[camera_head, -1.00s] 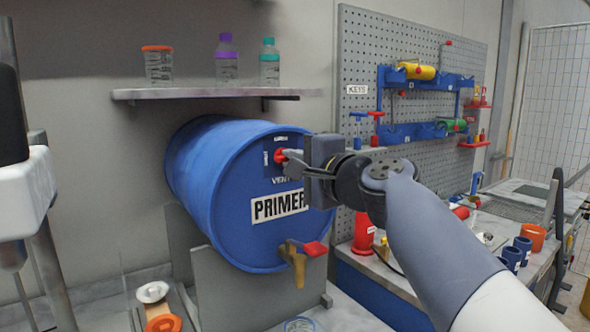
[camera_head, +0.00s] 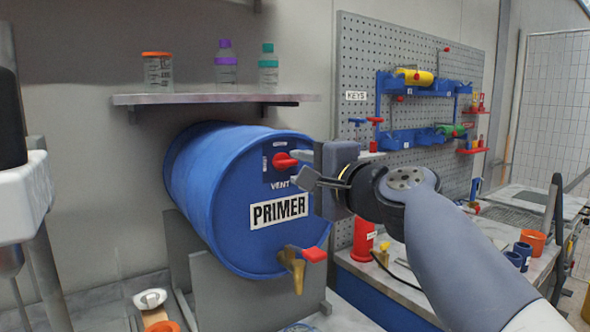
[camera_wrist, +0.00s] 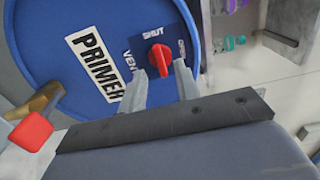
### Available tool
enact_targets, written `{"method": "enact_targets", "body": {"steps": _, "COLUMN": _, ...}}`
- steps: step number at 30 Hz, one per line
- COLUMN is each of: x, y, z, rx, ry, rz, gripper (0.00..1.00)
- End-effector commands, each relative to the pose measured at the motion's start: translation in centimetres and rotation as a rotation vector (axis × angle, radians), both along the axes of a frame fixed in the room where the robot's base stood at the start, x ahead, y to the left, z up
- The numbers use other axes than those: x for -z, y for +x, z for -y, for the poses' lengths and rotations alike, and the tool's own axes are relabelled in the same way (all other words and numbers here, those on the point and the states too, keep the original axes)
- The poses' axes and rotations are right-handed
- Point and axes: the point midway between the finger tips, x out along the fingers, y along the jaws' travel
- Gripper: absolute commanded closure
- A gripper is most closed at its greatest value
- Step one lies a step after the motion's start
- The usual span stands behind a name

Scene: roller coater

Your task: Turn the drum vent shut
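The blue drum (camera_head: 225,195) labelled PRIMER lies on its side in a cradle. Its red vent knob (camera_head: 285,160) is on the upper part of the drum face. The wrist view shows the knob (camera_wrist: 158,58) with its long axis in line with the SHUT label (camera_wrist: 153,30), its pale-marked end towards that label. The other label (camera_wrist: 181,48) lies off to the side of the knob.
A brass tap with a red handle (camera_head: 314,254) sticks out low on the drum. A shelf with bottles (camera_head: 215,98) hangs above it. A pegboard with keys and tools (camera_head: 358,60) and a bench with cups (camera_head: 512,258) are at right.

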Motion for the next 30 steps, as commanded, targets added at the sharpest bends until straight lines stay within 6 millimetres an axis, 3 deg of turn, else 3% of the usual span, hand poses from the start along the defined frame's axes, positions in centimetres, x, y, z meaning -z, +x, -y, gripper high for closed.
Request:
{"method": "enact_targets", "body": {"steps": 6, "x": 0.1, "y": -3.8, "z": 2.7, "rx": 0.005, "ry": -0.002, "rz": 0.005, "gripper": 0.69}}
{"method": "enact_targets", "body": {"steps": 12, "x": 0.1, "y": -5.9, "z": 4.1, "rx": 0.002, "ry": -0.001, "rz": 0.002, "gripper": 0.69}}
{"method": "enact_targets", "body": {"steps": 30, "x": 0.0, "y": -6.4, "z": 4.3, "rx": -0.002, "ry": -0.001, "rz": -0.001, "gripper": 0.69}}
